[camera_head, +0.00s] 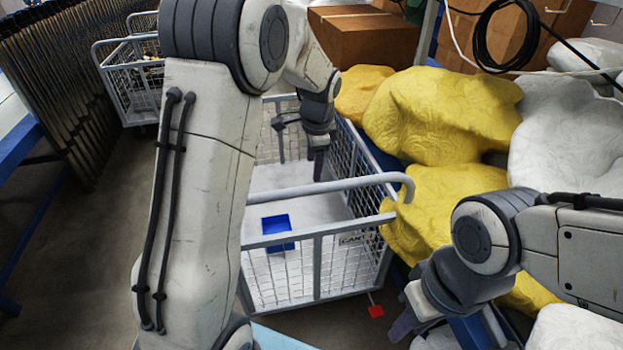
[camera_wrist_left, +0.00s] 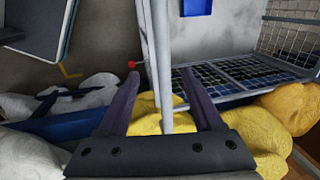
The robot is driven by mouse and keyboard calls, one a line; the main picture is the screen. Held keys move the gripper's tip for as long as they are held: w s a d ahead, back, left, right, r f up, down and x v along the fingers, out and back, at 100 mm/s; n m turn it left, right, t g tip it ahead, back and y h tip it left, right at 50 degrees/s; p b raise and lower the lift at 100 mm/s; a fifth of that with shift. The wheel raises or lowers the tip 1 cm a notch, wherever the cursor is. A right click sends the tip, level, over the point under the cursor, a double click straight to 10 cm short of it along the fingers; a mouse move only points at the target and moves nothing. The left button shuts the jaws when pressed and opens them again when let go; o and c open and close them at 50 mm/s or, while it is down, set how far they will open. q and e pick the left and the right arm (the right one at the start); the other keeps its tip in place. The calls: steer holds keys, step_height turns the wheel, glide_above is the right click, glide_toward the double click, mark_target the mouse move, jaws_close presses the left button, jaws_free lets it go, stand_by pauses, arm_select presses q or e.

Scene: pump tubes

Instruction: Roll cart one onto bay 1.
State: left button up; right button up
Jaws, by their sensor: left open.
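Cart one (camera_head: 317,248) is a grey wire-mesh cart in the middle of the head view, with a tag reading CART 1 (camera_head: 355,239). A pale board with a blue square (camera_head: 277,226) shows inside it. Its grey handle bar (camera_head: 345,185) runs along the near top. My left gripper (camera_head: 299,150) is open, over the cart beyond the bar in the head view. In the left wrist view, grey bars (camera_wrist_left: 158,60) lie between its open fingers (camera_wrist_left: 161,78); contact cannot be told. My right gripper (camera_head: 405,322) is low at the right, its jaws partly hidden. Bay 1 is not identifiable.
Yellow sacks (camera_head: 440,115) and white sacks (camera_head: 565,130) crowd the cart's right side. Another mesh cart (camera_head: 128,85) stands at the back left. A small red piece (camera_head: 376,311) is by the cart's front corner. Some floor (camera_head: 90,250) is clear at the left.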

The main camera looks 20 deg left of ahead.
mark_target(310, 187)
arm_select(q)
steer(key=f, duration=0.3)
steer(key=w+a+f, duration=0.1)
steer(key=f, duration=0.3)
steer(key=w+f+p, duration=0.1)
steer(key=f, duration=0.2)
steer(key=shift+a+f, duration=0.15)
steer(key=shift+a, duration=0.2)
jaws_close()
stand_by(0.9)
